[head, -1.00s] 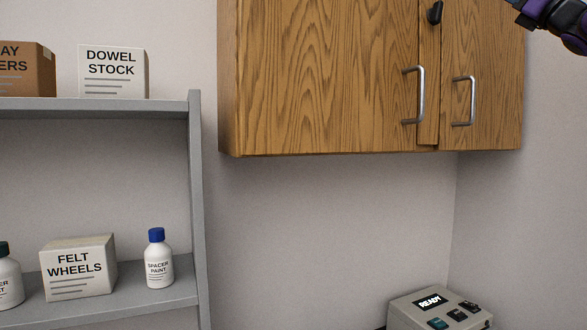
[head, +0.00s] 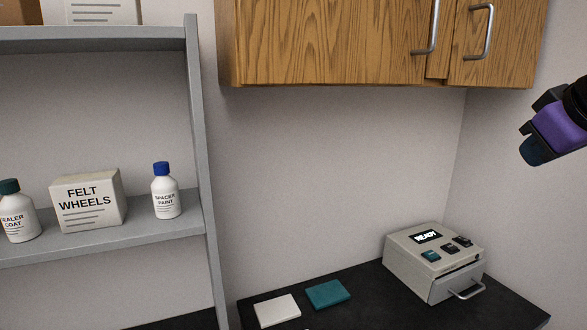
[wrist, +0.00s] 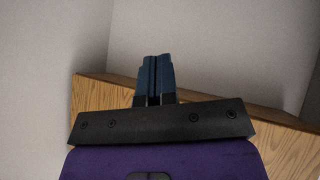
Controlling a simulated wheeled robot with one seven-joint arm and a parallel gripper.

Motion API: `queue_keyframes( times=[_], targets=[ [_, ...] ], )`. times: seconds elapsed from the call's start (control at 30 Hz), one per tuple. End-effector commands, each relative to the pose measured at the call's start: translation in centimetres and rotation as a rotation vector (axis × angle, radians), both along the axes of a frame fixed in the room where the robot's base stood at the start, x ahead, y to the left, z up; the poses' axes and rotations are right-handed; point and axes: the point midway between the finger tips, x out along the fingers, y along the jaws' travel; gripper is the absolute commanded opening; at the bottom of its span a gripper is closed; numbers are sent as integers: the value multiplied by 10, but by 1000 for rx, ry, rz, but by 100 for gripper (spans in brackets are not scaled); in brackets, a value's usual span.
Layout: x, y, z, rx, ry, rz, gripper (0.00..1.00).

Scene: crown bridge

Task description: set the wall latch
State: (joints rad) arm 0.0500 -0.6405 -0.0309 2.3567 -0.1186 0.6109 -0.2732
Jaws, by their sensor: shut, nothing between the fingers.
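The wooden wall cabinet (head: 340,40) has two doors with metal handles, and only its lower part shows in the head view. The black latch is out of both current views. My gripper (head: 533,152) is at the right edge of the head view, to the right of and below the cabinet, with its dark blue fingers pointing down-left. In the wrist view my gripper (wrist: 155,78) is shut and empty, its fingers side by side. Cabinet wood (wrist: 92,97) shows behind it there, partly hidden by the gripper body.
A grey box machine (head: 425,262) reading READY stands on the dark counter, near a teal pad (head: 327,294) and a white pad (head: 277,310). A grey shelf (head: 196,150) on the left holds bottles and a FELT WHEELS box (head: 88,200). The wall below the cabinet is clear.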

Motion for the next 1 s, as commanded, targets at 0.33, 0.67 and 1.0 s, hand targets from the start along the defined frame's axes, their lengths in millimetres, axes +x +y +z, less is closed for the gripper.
queue_keyframes(
  times=[0.33,0.67,1.0],
  targets=[
    [-93,39,-89,262,315,-171,12],
    [-94,41,-87,279,321,-173,43],
    [-30,39,32,383,87,-1,43]
  ],
)
